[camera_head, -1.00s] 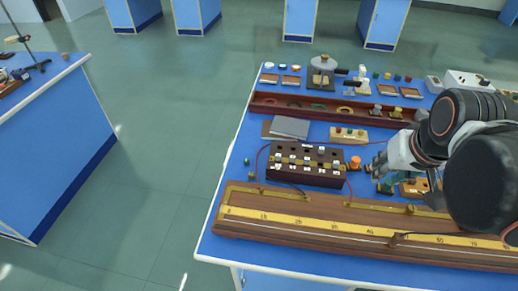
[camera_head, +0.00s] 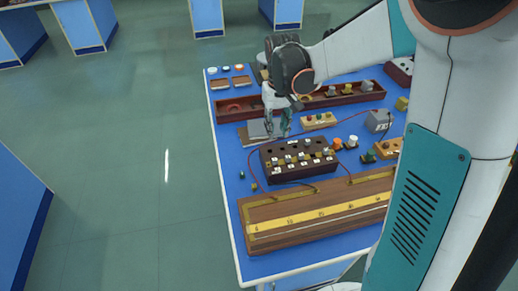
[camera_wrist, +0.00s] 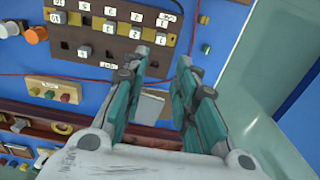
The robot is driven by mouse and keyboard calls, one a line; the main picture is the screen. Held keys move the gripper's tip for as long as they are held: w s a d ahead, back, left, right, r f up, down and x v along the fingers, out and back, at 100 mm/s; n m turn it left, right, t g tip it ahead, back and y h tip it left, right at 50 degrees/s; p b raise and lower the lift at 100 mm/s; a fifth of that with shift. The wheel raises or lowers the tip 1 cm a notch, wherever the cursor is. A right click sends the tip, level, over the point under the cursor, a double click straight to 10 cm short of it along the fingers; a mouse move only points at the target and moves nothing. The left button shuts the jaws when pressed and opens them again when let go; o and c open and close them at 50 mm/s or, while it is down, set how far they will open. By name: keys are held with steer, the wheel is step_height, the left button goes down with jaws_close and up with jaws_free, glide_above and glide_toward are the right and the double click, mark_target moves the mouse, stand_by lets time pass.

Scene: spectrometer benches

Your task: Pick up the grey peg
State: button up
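A dark brown box (camera_head: 316,172) with rows of small pale pegs stands mid-bench; it also fills the upper left of the wrist view (camera_wrist: 120,56). A small grey peg (camera_head: 308,142) stands upright at the box's far row. It appears to be the grey one in the wrist view (camera_wrist: 84,50). Pegs here are small, so their exact colours are hard to tell. My gripper (camera_head: 279,130) is over the grey slab, behind the box and left of the peg. In the wrist view its fingers (camera_wrist: 158,64) are apart, with nothing between them.
A grey slab (camera_head: 257,130) on a brown board lies below my gripper. A long wooden scale (camera_head: 320,213) lies in front of the box. A reddish trough (camera_head: 235,107) runs behind. Red wires cross the blue bench. An orange knob (camera_head: 337,144) stands right of the box.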

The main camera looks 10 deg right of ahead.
mark_target(275, 163)
step_height(275, 163, down, 14)
steer(key=b, duration=0.5)
steer(key=shift+w, duration=0.1)
jaws_close()
